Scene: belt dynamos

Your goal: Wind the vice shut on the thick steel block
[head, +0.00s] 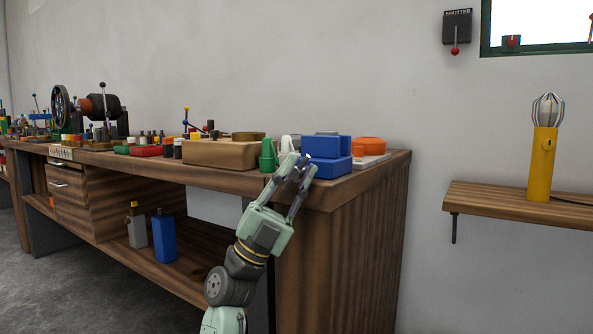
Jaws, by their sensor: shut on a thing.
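A blue blocky body (327,147), which looks like the vice, stands at the right end of the workbench. It shows as an upper and a lower blue part. My gripper (304,165) reaches up from below to its front left edge, at the bench's front edge. Its fingers are shut on a small part by the vice, probably its handle, mostly hidden between the fingers. I cannot make out the thick steel block or the gap between the jaws.
A green bottle-like thing (268,155) and a white one (287,146) stand close left of my gripper. A wooden block (220,153) is further left. An orange round thing (369,146) sits right of the vice. A wall shelf (500,205) holds a yellow lamp (542,165).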

